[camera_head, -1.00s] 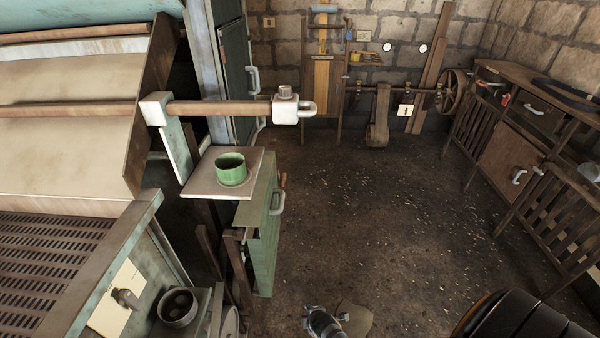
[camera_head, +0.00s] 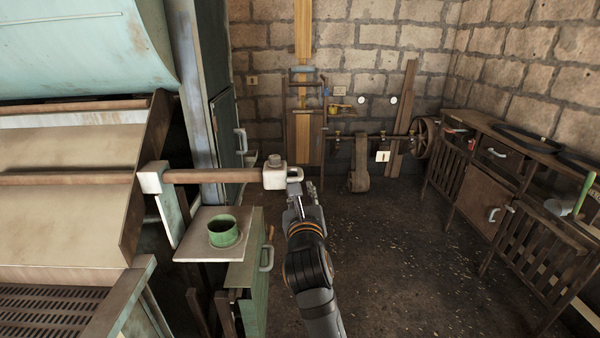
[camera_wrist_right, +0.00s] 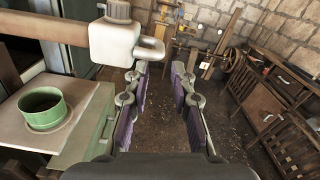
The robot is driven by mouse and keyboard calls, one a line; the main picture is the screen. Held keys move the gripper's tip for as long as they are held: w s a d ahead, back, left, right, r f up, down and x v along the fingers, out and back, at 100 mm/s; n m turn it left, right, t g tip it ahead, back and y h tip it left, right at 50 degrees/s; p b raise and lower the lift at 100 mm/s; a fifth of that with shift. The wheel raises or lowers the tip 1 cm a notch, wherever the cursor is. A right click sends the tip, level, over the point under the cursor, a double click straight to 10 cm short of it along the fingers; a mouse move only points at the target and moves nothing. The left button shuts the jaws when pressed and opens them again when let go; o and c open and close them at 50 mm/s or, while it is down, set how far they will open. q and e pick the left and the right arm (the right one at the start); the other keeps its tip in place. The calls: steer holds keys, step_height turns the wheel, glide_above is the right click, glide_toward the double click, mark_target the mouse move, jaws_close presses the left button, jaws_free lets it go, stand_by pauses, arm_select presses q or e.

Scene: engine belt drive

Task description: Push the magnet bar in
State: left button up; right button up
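The magnet bar (camera_head: 215,176) is a brown rod lying level, with a pale block (camera_head: 276,178) and a loop handle (camera_head: 295,175) on its right end. Its left end meets a pale bracket (camera_head: 152,178) beside the slanted machine. My right gripper (camera_head: 303,190) is just below and right of the loop handle, pointing away from me. In the right wrist view the gripper (camera_wrist_right: 160,88) is open, with nothing between its purple-padded fingers. The loop handle (camera_wrist_right: 150,50) shows just beyond and above the left finger; contact is not clear. My left gripper is not in view.
A green cup (camera_head: 223,232) stands on a small plate (camera_head: 190,251) below the bar. A green cabinet (camera_head: 246,285) stands under it. A wooden workbench (camera_head: 465,170) lines the right wall. The floor (camera_head: 400,250) between is clear.

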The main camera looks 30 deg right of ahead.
mark_target(300, 169)
steer(key=p+x, duration=0.1)
steer(key=x, duration=0.9)
steer(key=shift+w, duration=0.2)
steer(key=shift+c, duration=0.4)
jaws_close()
